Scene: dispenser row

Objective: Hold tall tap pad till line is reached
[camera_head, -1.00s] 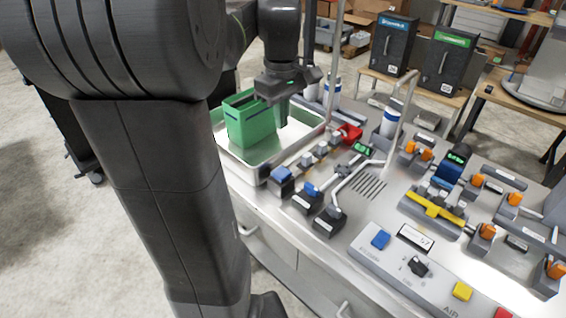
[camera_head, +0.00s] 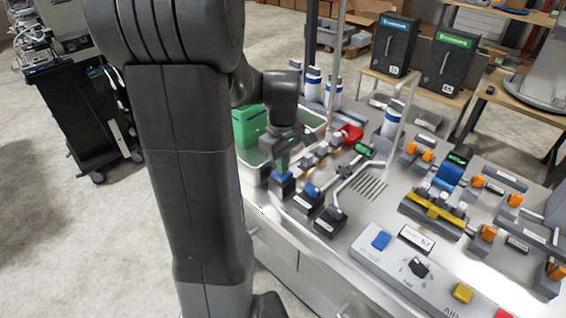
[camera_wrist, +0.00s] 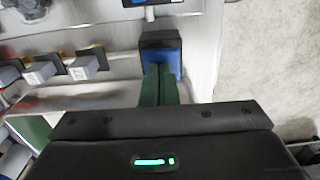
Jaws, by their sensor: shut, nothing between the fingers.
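My gripper (camera_head: 283,168) is shut and empty, with its fingertips pointing down just over a blue pad (camera_head: 284,183) on a dark block at the bench's front left. The wrist view shows the green fingers (camera_wrist: 158,82) overlapping the blue pad (camera_wrist: 167,62); I cannot tell whether they touch it. A green container (camera_head: 250,125) stands in the metal tray (camera_head: 248,163), partly hidden by my arm. Its fill line is not visible. A tall bent metal pipe (camera_head: 404,100) rises further back. I cannot tell which tap the blue pad works.
Two similar dark blocks, one with a blue lever (camera_head: 312,190), stand to the right of the pad. A red part (camera_head: 350,133) and white bottles (camera_head: 314,85) are behind. A control panel with a blue button (camera_head: 381,240) lies at the front right.

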